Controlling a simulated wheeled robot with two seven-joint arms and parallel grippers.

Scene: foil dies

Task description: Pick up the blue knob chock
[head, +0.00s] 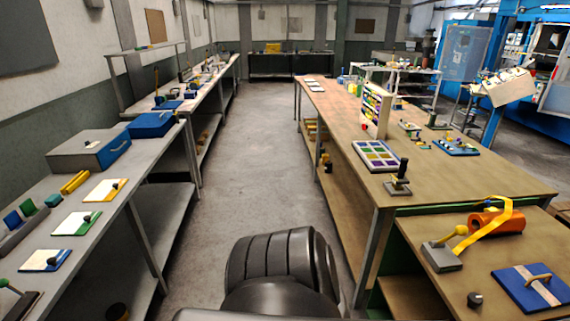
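No piece can be singled out with certainty as the blue knob chock. On the left bench, a white plate with a blue edge (45,260) carries a small dark knob. Nearby, a small blue block (12,220) sits in a grey holder at the left edge. On the right bench, a blue board (532,288) has a cream stripe and a tan handle. A blue plate with small knobs (456,147) lies farther back on the right table. Neither of my grippers is in view.
An open aisle (255,150) runs between the left bench (100,240) and the right table (440,182). A grey box (88,153), a blue box (150,125), an orange cylinder (497,221) with a yellow strap and a partitioned tray (357,146) stand on them.

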